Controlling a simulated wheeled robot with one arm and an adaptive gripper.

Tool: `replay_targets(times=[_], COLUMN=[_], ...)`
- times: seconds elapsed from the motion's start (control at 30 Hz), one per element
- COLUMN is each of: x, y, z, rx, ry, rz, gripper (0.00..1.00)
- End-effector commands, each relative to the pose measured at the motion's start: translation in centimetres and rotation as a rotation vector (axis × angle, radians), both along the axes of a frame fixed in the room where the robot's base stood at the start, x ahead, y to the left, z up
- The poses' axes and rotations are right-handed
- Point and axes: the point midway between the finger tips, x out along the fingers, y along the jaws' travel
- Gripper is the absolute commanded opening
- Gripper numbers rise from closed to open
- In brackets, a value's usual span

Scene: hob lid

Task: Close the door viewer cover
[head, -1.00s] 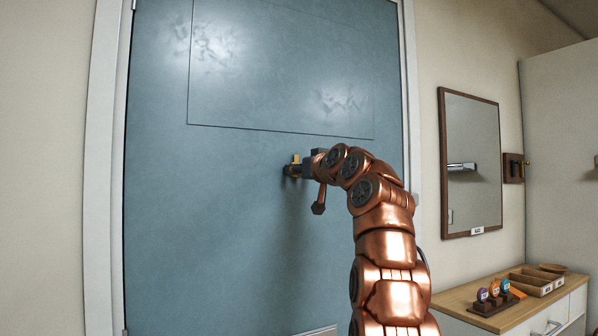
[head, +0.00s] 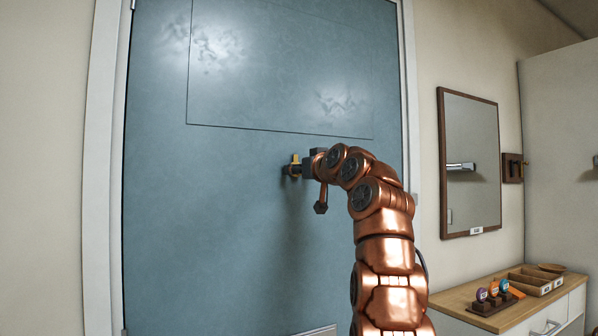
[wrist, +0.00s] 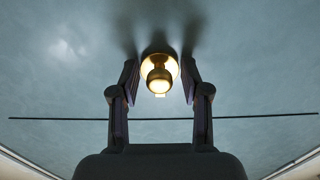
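The door viewer is a small round brass fitting on the blue door (head: 230,210). In the wrist view the brass viewer (wrist: 159,72) shows as a lit disc with a rounded piece in front and a small tab at its lower edge. I cannot tell for certain which part is the cover or how far it is swung. My gripper (wrist: 160,78) is open, one finger on each side of the viewer, with a narrow gap at each side. In the head view my gripper (head: 292,170) is at the door, partly hiding the viewer; a bit of brass (head: 295,158) shows above the fingers.
A framed mirror (head: 471,165) and a small wall hook board (head: 513,168) are on the right wall. A cabinet (head: 500,318) below carries a wooden tray (head: 535,281) and a stand with round tags (head: 494,293). The door around my gripper is clear.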

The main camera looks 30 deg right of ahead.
Motion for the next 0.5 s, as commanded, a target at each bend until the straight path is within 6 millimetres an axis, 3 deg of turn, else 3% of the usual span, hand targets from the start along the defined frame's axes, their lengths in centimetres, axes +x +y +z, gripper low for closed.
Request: replay_targets(times=[0.5], x=[-0.57], y=[-0.04], z=[0.35], rx=[0.002], ry=[-0.003], rz=[-0.005], gripper=[0.49])
